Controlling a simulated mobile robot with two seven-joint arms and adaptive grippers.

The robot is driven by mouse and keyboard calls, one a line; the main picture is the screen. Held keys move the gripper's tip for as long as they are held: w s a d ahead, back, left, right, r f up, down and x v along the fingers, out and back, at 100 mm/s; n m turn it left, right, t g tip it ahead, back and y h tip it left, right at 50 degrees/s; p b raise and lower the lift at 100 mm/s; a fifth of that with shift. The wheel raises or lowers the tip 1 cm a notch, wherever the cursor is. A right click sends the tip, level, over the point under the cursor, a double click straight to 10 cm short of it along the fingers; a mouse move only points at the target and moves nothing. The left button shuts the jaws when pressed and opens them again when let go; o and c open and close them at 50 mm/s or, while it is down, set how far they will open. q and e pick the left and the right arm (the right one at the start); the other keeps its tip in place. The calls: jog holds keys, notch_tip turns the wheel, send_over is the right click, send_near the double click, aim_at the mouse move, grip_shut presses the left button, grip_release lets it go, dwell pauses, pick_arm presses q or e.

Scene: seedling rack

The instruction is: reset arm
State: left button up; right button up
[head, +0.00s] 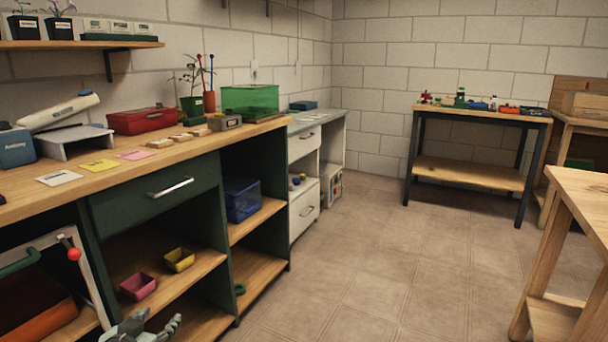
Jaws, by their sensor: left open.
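My left gripper (154,329) shows at the bottom edge of the head view, left of the middle. It is grey, open and seems empty, and part of it is cut off by the frame. It is in front of the lower shelf of the green workbench (157,205). My right gripper is not in view.
The wooden bench top holds a red toolbox (141,120), a green box (250,99) and cards. A red-knobbed handle (74,254) stands out at lower left. A wooden table (585,195) is at right, a dark-legged table (480,113) at the back. The floor between is clear.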

pick_arm(q)
jog(key=s+d+f+g, duration=0.2)
jog(key=s+f+g, duration=0.3)
jog(key=s+f, duration=0.5)
jog(key=s+d+f+g, duration=0.3)
jog(key=s+f+g, duration=0.2)
jog(key=s+f, duration=0.6)
jog(key=s, duration=0.7)
jog(key=shift+s+p, duration=0.2)
jog(key=shift+p, duration=0.15)
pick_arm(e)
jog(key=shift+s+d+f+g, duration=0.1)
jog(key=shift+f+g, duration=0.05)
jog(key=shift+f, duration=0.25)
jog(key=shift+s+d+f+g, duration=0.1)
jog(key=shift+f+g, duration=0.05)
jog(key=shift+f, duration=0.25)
